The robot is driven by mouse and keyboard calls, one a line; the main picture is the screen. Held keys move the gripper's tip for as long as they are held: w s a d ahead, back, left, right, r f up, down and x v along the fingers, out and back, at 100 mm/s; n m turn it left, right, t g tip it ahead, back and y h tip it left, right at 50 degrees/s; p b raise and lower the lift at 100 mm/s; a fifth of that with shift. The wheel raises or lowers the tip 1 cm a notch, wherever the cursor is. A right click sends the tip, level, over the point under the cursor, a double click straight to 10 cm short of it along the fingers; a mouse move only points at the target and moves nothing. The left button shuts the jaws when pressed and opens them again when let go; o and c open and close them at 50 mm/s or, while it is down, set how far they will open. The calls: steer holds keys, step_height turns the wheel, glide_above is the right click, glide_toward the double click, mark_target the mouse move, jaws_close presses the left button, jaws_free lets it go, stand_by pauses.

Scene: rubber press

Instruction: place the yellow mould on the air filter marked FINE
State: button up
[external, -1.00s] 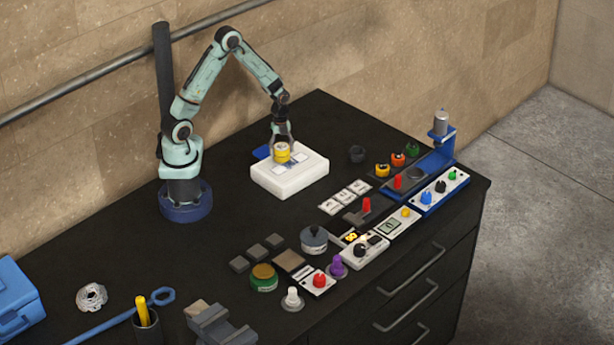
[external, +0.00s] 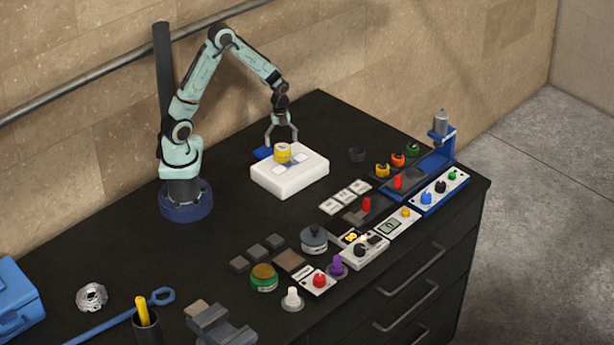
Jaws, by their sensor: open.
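The yellow mould (external: 283,154) is a small yellow cylinder with a pale top. It sits upright on the white block (external: 290,181), toward its back left. The block has lighter square patches on top; no marking such as FINE can be read at this size, so I cannot tell which filter it is. My gripper (external: 282,142) is open and empty just above the mould, with its fingers spread wide to either side. The fingers appear clear of the mould.
A blue piece (external: 262,153) lies at the block's back left. Knob panels line the front edge.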

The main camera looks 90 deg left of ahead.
mark_target(282, 148)
step_height(282, 148, up, 9)
steer(key=s+d+r+n, duration=0.2)
steer(key=s+d+n, duration=0.5)
steer(key=s, duration=0.1)
steer(key=s+d+r+n, duration=0.3)
steer(key=s+d+n, duration=0.5)
steer(key=shift+s+r+n+y, duration=0.3)
steer(key=shift+r+y, duration=0.05)
steer(key=shift+y, duration=0.05)
